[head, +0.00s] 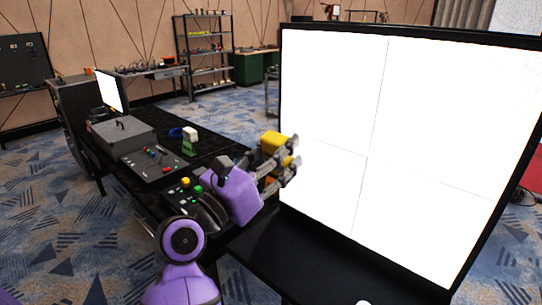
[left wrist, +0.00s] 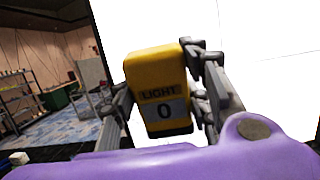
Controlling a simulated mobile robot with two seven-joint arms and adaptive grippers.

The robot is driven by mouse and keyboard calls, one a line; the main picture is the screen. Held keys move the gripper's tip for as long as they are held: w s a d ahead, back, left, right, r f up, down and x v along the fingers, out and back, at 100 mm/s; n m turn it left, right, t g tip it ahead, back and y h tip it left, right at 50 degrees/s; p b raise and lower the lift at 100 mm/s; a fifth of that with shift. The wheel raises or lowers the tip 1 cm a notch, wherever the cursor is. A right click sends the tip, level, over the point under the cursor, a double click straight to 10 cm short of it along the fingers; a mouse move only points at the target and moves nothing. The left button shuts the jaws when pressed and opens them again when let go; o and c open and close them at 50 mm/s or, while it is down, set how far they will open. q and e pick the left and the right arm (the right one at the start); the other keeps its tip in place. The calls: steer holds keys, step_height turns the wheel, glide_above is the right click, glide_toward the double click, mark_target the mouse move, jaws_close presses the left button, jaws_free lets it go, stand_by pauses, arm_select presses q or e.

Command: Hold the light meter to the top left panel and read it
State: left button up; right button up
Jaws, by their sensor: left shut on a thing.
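The video wall shows bright white, with thin seams dividing it into panels; the top left panel (head: 335,85) is lit. My left gripper (head: 284,160) is shut on the yellow light meter (head: 271,141), by the wall's left edge, around the lower part of that panel. In the left wrist view the light meter (left wrist: 157,75) stands nearly upright between the fingers, its face toward the camera. Its label reads LIGHT and its display reads 0. I cannot tell whether it touches the panel. My right gripper is not in view.
A black table (head: 148,117) left of the wall carries a grey case (head: 122,133), a control box with coloured buttons (head: 153,163) and a green-and-white item (head: 189,141). A small lit monitor (head: 108,91) stands behind. Shelves (head: 205,50) are at the back. Carpet floor is open at left.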

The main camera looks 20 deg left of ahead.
mark_target(271, 152)
arm_select(q)
steer(key=w+d, duration=0.2)
steer(key=w, duration=0.5)
steer(key=shift+w+d, duration=0.15)
steer(key=shift+d, duration=0.25)
stand_by(1.5)
steer(key=s+a, duration=0.1)
steer(key=s, duration=0.3)
steer(key=s+a, duration=0.2)
steer(key=s, duration=0.3)
steer(key=s+a, duration=0.2)
steer(key=s, duration=0.2)
steer(key=shift+s, duration=0.15)
steer(key=shift+d, duration=0.1)
steer(key=shift+d, duration=0.1)
stand_by(0.6)
